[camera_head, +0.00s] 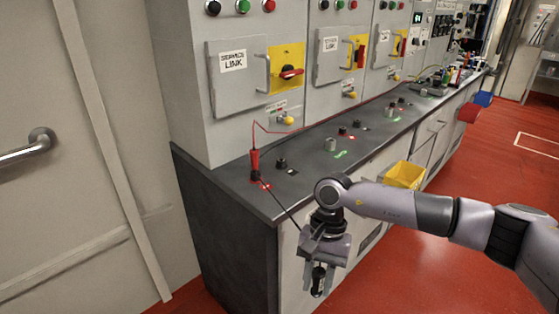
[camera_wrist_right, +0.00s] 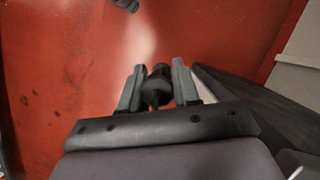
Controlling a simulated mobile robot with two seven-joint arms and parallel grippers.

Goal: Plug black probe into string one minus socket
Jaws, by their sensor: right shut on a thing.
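My right gripper (camera_head: 322,262) hangs in front of the grey bench, below its top edge, pointing down. It is shut on the black probe (camera_head: 317,283), whose dark body shows between the fingers. In the right wrist view the black probe (camera_wrist_right: 158,82) sits between both fingers of the right gripper (camera_wrist_right: 158,88). A black socket (camera_head: 281,163) with a small dark label stands on the bench top at the near end, apart from the probe; it looks like string one minus. A red probe (camera_head: 254,164) stands upright beside it over a red-marked spot. My left gripper is out of view.
The dark bench top (camera_head: 235,185) carries more sockets and knobs further back. Grey cabinets with a yellow switch plate (camera_head: 287,67) rise behind it. A yellow bin (camera_head: 405,174) is fixed at the bench front. A thin dark cable runs from the red probe's base toward my right gripper.

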